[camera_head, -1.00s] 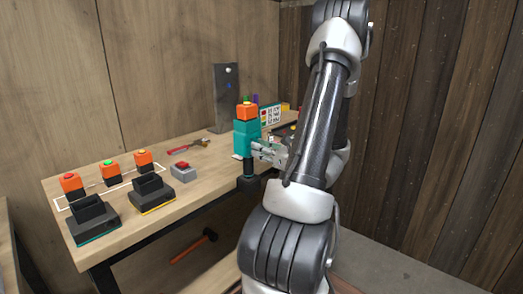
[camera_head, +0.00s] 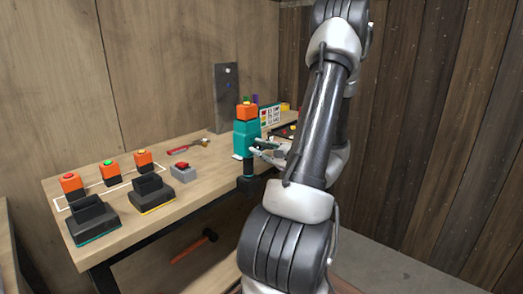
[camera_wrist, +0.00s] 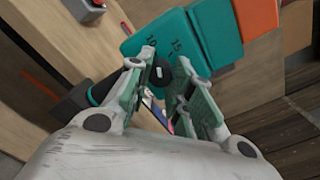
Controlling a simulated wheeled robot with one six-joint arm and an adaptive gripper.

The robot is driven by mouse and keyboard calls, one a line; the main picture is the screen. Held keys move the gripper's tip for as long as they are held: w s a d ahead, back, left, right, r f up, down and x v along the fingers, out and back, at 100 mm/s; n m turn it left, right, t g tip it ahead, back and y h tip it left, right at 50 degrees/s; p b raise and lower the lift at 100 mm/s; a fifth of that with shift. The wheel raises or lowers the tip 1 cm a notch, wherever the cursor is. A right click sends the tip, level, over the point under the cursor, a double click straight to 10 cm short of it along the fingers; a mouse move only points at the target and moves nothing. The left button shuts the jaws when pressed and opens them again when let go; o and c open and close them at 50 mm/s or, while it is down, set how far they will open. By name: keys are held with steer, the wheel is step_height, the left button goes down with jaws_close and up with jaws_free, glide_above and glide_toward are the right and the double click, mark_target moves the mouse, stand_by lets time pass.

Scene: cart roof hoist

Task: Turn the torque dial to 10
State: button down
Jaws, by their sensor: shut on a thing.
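The teal power tool (camera_head: 245,137) stands upright at the bench's front edge, with an orange block (camera_head: 247,111) on top and a dark lower end. In the wrist view its teal body (camera_wrist: 205,28) carries printed marks 10 and 15. The dark torque dial (camera_wrist: 161,73), with a small white mark, sits just below these numbers. My gripper (camera_wrist: 160,68) has its fingertips on either side of the dial and is shut on it. The fingers partly hide the dial and other numbers. I cannot tell exactly which number the white mark meets. My gripper also shows in the head view (camera_head: 262,148).
Several orange blocks (camera_head: 143,159) stand at the bench's back left behind two dark docks (camera_head: 151,194). A hammer (camera_head: 195,246) is below the bench.

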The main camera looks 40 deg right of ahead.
steer(key=shift+n, duration=0.7)
steer(key=c, duration=1.2)
jaws_free()
steer(key=shift+c, duration=0.2)
steer(key=shift+s, duration=0.1)
steer(key=s+d, duration=0.1)
steer(key=s, duration=1)
steer(key=shift+s, duration=0.4)
steer(key=shift+f, duration=0.1)
